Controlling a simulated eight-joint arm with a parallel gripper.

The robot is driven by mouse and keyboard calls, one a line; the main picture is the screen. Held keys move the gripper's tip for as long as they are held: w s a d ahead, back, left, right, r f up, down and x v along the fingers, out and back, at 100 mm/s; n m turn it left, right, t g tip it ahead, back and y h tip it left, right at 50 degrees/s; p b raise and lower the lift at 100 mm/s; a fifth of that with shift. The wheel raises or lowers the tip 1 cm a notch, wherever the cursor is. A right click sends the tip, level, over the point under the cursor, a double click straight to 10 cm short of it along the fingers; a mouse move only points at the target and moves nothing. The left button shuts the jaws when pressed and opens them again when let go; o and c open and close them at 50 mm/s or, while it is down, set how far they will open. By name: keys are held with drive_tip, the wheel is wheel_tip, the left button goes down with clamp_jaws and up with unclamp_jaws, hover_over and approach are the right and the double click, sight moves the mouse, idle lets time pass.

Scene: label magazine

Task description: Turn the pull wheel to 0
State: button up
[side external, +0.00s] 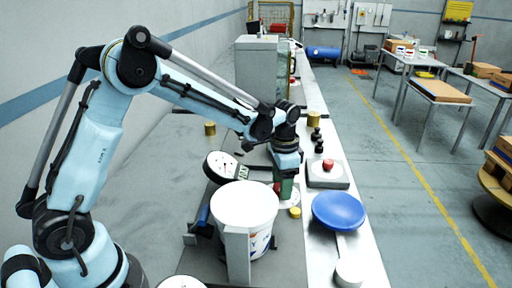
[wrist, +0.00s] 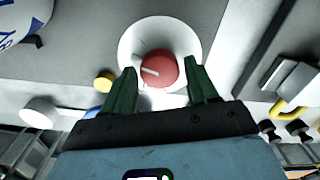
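The pull wheel seems to be the red round knob (wrist: 160,68) with a white pointer line, set on a white disc (wrist: 183,32) in the wrist view. The line points left and slightly up in that picture. No numbers are readable on the disc. My gripper (wrist: 162,74) is open, with one green finger on each side of the knob. The left finger looks close to the knob; a gap shows at the right finger. I cannot tell whether either touches. In the side view my gripper (side external: 285,188) points down over the white disc (side external: 291,200), and the knob is mostly hidden.
A white bucket (side external: 245,205) stands just in front of my gripper. A blue dish (side external: 340,211) and a box with a red button (side external: 328,165) are to its right. A dial gauge (side external: 221,166) stands left. A small yellow cap (wrist: 103,82) sits close to the disc.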

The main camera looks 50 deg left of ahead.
drive_tip(key=c, duration=0.8)
drive_tip(key=shift+o, duration=0.2)
drive_tip(key=shift+n, duration=0.3)
drive_tip(key=n, duration=1)
drive_tip(key=shift+n, duration=0.4)
drive_tip(key=shift+a, duration=0.1)
drive_tip(key=o, duration=1.1)
drive_tip(key=shift+c, duration=0.2)
